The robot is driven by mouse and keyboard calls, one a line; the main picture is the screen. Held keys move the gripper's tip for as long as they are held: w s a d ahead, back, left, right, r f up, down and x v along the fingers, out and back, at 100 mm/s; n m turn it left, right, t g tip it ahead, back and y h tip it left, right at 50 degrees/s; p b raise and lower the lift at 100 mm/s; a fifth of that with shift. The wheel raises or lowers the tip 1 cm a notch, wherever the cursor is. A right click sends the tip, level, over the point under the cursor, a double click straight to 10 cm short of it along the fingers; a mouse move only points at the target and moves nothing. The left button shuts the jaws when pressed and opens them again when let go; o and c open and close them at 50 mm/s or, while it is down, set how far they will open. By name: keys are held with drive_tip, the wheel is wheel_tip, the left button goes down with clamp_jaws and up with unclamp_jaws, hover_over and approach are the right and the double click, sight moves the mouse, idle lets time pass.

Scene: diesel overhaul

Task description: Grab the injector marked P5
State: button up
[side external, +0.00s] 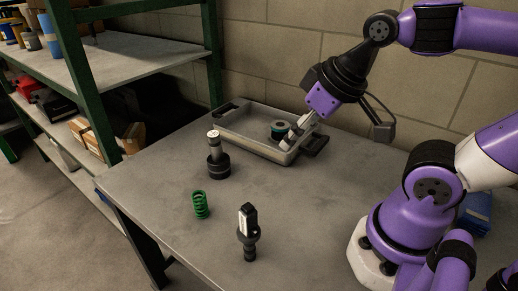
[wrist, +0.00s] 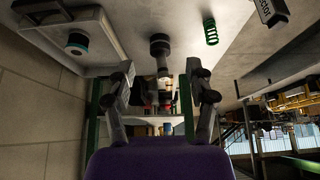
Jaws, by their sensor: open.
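A dark block with pale lettering (wrist: 270,12), probably the same part, is cut off at the top right of the wrist view. A second upright part (side external: 218,158) has a silver top and a wide black base; it also shows in the wrist view (wrist: 160,48). No P5 is legible on either. My gripper (side external: 302,132) is over the tray, away from both parts; in the wrist view its fingers (wrist: 163,85) are spread and empty.
A grey tray (side external: 242,142) at the back of the table holds a round dark part with a teal ring (side external: 280,129). A green spring (side external: 201,205) stands left of the labelled part. Green-framed shelving (side external: 140,65) is at the left, a block wall behind. The table's middle is clear.

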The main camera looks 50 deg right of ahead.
drive_tip(key=shift+c, duration=0.2)
drive_tip(key=r+m+g, duration=0.1)
drive_tip(key=m+g, duration=0.1)
drive_tip(key=g, duration=0.3)
hover_over(248, 207)
drive_tip(key=shift+w+r, duration=0.1)
drive_tip(key=shift+w, duration=0.1)
drive_tip(key=shift+m+g, duration=0.3)
wheel_tip(248, 207, down, 5)
drive_tip(key=shift+s+r, duration=0.1)
drive_tip(key=shift+r, duration=0.1)
drive_tip(key=shift+s+f, duration=0.1)
drive_tip(key=shift+f, duration=2.7)
clamp_jaws()
